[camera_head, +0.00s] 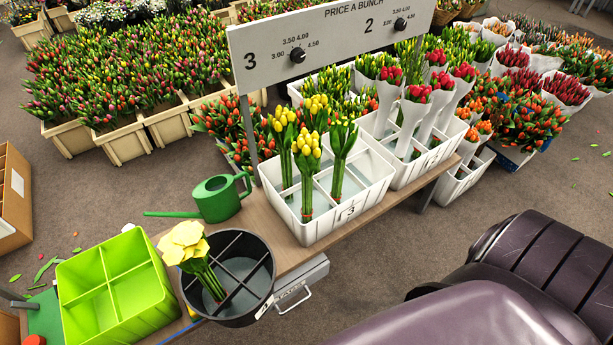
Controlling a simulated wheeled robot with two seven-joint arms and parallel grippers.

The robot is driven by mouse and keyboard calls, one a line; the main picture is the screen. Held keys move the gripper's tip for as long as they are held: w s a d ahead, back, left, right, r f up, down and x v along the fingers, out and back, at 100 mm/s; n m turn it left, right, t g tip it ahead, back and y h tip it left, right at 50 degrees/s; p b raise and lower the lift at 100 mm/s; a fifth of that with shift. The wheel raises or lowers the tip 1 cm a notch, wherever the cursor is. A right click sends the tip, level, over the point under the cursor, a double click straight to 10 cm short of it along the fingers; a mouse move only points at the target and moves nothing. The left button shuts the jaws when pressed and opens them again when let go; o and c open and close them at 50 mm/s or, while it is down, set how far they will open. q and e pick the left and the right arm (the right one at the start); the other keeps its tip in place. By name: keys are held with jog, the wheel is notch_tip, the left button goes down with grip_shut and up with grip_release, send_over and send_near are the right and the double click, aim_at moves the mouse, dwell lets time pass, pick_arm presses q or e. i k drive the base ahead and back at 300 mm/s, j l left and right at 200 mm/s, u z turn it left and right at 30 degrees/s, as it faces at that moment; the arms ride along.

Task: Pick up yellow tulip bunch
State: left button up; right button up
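Several yellow tulip bunches stand upright in a white divided crate (320,232) marked 3 on the bench. A yellow bunch (307,147) with a red band low on its stems is at the front. Another yellow bunch (283,124) stands behind it to the left, and yellow heads (315,107) show at the back, their stems partly hidden. A greener bunch (342,143) stands to the right. No gripper fingers show in this view, so I cannot see either gripper's opening or anything held.
A black divided bucket (262,281) holds pale yellow flowers (184,243). A green watering can (217,198) and a lime-green crate (128,322) stand left. A price board (325,38) rises behind the white crate. A second white crate (408,176) with red tulips adjoins right.

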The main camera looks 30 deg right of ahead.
aim_at(338, 128)
jog(key=z, duration=1.35)
jog(key=u, duration=1.35)
jog(key=z, duration=1.35)
jog(key=i+l, duration=0.1)
jog(key=l, duration=0.25)
jog(key=i+l, duration=0.1)
jog(key=l, duration=0.3)
jog(key=i+l, duration=0.1)
jog(key=l, duration=0.25)
